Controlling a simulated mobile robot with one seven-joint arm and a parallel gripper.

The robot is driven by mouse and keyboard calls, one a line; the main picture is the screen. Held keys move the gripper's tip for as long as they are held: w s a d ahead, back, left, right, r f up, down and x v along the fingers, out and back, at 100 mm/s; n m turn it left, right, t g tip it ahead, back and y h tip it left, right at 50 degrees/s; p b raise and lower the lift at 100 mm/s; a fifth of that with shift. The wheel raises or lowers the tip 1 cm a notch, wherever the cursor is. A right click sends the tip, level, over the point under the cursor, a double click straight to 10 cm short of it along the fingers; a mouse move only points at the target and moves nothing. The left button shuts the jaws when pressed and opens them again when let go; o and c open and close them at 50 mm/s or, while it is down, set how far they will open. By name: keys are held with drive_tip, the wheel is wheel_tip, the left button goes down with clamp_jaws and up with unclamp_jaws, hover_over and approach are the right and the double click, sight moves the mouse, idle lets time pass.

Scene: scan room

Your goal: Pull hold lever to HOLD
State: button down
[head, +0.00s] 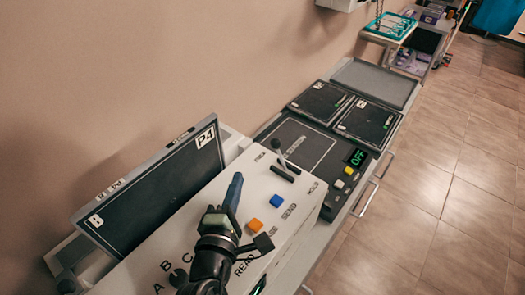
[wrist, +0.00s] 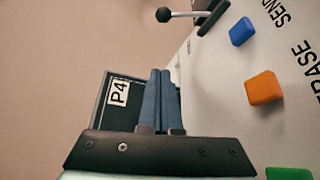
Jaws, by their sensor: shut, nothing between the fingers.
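The hold lever (head: 279,152) is a thin metal stick with a dark ball knob. It rises from a dark slotted mount on the white sloped console, between a faint label on the left and the word HOLD on the right.
The console (head: 240,184) carries a blue button (head: 276,201), an orange button (head: 255,225) and a green one (wrist: 289,174). A dark panel marked P4 (head: 160,175) stands behind at the left. A unit with a green OFF display (head: 357,157) lies beyond the lever.

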sight(280, 156)
drive_tip(key=w, duration=0.5)
drive_tip(key=w+d+f, duration=0.1)
drive_tip(key=w, duration=0.2)
drive_tip(key=shift+w+f, duration=0.1)
drive_tip(key=shift+w, duration=0.25)
drive_tip(key=d, duration=0.1)
drive_tip(key=d+p, duration=0.1)
drive_tip(key=d+r+p, duration=0.1)
drive_tip(key=shift+w+d, duration=0.1)
drive_tip(key=shift+w, duration=0.2)
drive_tip(key=shift+d+f, duration=0.15)
drive_tip(key=shift+d, duration=0.15)
